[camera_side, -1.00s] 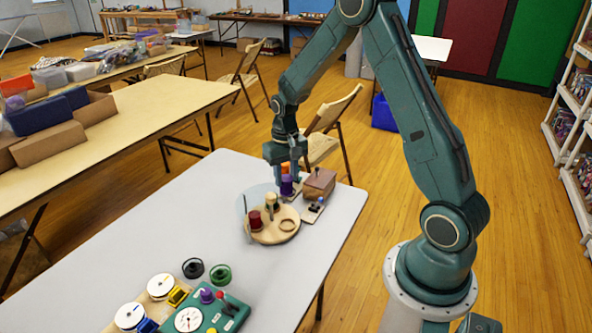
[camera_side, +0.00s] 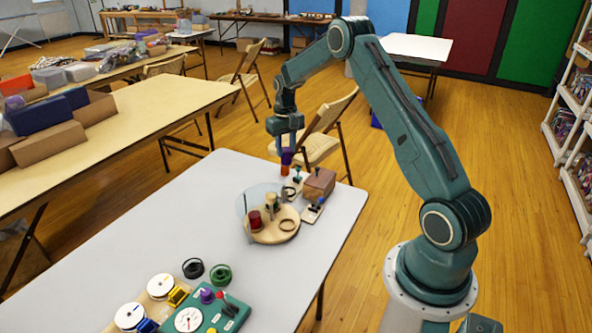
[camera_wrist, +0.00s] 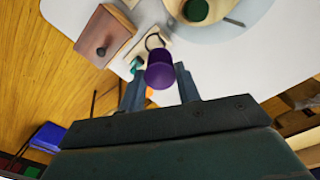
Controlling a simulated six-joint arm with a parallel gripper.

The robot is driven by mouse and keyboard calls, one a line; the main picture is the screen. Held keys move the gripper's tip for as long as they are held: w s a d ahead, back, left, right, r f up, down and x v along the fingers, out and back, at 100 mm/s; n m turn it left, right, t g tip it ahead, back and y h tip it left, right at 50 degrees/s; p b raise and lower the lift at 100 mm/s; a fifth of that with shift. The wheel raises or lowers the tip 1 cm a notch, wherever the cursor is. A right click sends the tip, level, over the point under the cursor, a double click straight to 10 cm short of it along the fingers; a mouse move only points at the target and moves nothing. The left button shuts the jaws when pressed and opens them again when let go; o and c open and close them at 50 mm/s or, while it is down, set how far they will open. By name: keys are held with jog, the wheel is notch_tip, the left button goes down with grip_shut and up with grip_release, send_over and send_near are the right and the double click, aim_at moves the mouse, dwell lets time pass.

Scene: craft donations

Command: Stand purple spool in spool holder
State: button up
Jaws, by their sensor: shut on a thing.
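My gripper (camera_side: 286,143) is shut on the purple spool (camera_side: 287,157) and holds it upright above the far end of the table. In the wrist view, the purple spool (camera_wrist: 160,72) is between my two fingers (camera_wrist: 160,88). An orange thing (camera_side: 284,171) shows just below the spool, partly hidden. A dark ring (camera_side: 289,191) sits on a small pale base nearer the camera than the spool. I cannot tell which ring or board is the spool holder.
A brown box (camera_side: 319,182) and small pale bases with blue-topped knobs (camera_side: 313,209) stand right of the board. A clear disc lies behind the board. A green panel (camera_side: 213,320) and loose rings are at the near end. The table's middle is clear.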

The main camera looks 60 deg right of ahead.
aim_at(288, 164)
jog(key=f, duration=0.2)
jog(key=d+f, duration=0.1)
jog(key=f, duration=0.1)
jog(key=d+f, duration=0.1)
jog(key=f, duration=0.1)
jog(key=shift+w+d+f, duration=0.1)
jog(key=shift+w+f, duration=0.2)
jog(key=shift+f, duration=0.65)
jog(key=shift+f, duration=0.15)
jog(key=shift+f, duration=1.8)
jog(key=shift+f, duration=0.95)
jog(key=o, duration=0.9)
